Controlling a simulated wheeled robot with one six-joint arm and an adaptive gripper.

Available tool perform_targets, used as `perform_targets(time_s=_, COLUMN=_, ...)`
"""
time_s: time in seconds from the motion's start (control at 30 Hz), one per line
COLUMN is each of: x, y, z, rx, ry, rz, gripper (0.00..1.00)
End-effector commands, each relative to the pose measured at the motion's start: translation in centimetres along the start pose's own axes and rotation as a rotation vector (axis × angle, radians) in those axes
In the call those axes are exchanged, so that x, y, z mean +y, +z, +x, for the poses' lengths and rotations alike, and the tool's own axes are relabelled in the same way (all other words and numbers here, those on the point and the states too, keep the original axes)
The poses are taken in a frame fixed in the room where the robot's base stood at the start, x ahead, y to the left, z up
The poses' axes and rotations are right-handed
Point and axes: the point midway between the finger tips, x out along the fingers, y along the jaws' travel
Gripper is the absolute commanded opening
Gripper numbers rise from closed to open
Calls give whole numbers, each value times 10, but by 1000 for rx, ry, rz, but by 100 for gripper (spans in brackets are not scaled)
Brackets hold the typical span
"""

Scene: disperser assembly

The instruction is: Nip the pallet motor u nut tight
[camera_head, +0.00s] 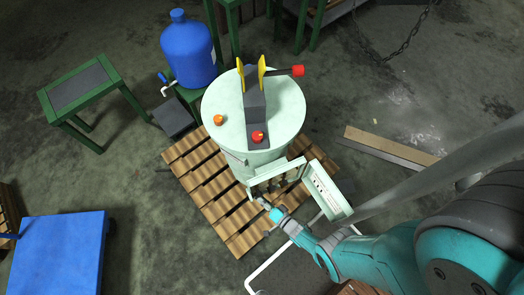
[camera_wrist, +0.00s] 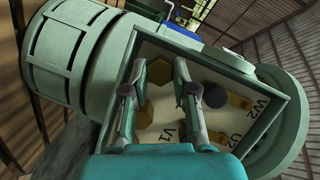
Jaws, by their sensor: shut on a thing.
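The motor's open terminal box (camera_wrist: 285,113) fills the middle of the wrist view, with the labels V1, U2 and W2 readable. A brass-coloured hexagonal nut (camera_wrist: 159,72) lies between my fingertips; its own label is hidden, so I cannot read whether it is U. My gripper (camera_wrist: 161,73) is shut on this nut, one finger on each side. In the head view my gripper (camera_head: 268,207) reaches the terminal box (camera_head: 277,176) on the front of the pale green motor (camera_head: 253,106). The nut is too small to make out there.
The motor stands on a wooden pallet (camera_head: 214,199). The terminal box's open lid (camera_head: 328,190) stands out on the right. A dark rounded part (camera_wrist: 215,95) sits beside my right finger. A blue drum (camera_head: 188,50), a green table (camera_head: 83,88) and a blue platform (camera_head: 58,255) stand left.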

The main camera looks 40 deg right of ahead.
Motion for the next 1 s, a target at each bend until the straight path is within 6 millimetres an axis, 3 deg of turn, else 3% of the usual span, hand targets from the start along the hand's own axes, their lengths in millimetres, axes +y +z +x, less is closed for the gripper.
perform_targets(time_s=0.8, x=-2, y=-2, z=0, rx=6, ry=-25, rz=41, gripper=0)
perform_targets(time_s=0.83, x=-2, y=-2, z=0, rx=6, ry=-25, rz=41, gripper=32)
perform_targets(time_s=0.9, x=-2, y=-2, z=0, rx=5, ry=-24, rz=41, gripper=49)
perform_targets(time_s=1.0, x=-2, y=-2, z=0, rx=4, ry=-22, rz=41, gripper=52)
